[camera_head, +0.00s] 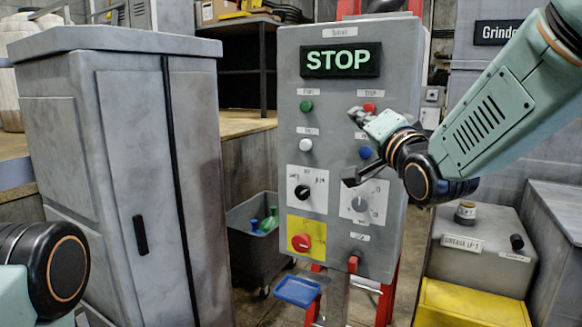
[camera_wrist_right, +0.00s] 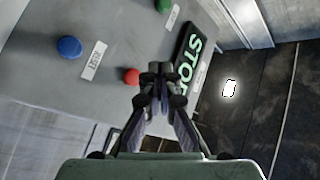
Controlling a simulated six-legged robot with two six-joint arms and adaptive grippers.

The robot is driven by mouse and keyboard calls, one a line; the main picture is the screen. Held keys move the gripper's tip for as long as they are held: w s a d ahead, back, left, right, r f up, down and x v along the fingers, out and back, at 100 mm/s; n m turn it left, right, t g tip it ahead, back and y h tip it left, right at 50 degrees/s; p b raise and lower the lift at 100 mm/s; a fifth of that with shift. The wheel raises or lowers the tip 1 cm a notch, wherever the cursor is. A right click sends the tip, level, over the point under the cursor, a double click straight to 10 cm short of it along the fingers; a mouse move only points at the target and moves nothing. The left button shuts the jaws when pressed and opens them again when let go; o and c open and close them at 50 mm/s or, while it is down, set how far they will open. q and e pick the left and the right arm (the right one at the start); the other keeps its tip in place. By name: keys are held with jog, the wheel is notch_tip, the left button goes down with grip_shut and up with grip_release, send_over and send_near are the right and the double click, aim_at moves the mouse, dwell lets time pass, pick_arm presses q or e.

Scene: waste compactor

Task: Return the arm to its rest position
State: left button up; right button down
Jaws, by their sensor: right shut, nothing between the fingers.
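My right arm comes in from the right in the head view. Its gripper (camera_head: 365,117) is in front of the control panel (camera_head: 317,145), by the red button (camera_head: 370,107) on the upper right. In the right wrist view the gripper (camera_wrist_right: 160,72) is shut and empty, with the red button (camera_wrist_right: 131,76) just left of its fingertips. Whether the tips touch the panel I cannot tell. The display (camera_head: 340,60) reads STOP in green. At the lower left of the head view a joint of my left arm shows; the left gripper is out of view.
The panel also bears a green button (camera_head: 306,106), a blue button (camera_head: 365,152), and a red knob (camera_head: 301,242) on yellow. A grey cabinet (camera_head: 135,170) stands left. A bin (camera_head: 250,240) with bottles sits between them. A grey box (camera_head: 478,240) and yellow block (camera_head: 470,303) are right.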

jog(key=s+d+f+n+g+h+b, duration=0.1)
jog(key=s+f+n+g+b, duration=0.2)
jog(key=f, duration=1.2)
jog(key=s+d+f+n+g+h+b, duration=0.15)
jog(key=s+f+g, duration=0.3)
jog(key=f, duration=1.05)
jog(key=s+d+f+n+g+h+b, duration=0.1)
jog(key=s+f+n+g+b, duration=0.3)
jog(key=f, duration=1.1)
jog(key=s+f+g+b, duration=0.8)
jog(key=s+f+b, duration=0.2)
jog(key=s+f, duration=2.2)
jog(key=shift+s+d+m, duration=0.25)
jog(key=shift+s+m, duration=0.1)
jog(key=shift+s, duration=0.8)
jog(key=shift+g, duration=0.25)
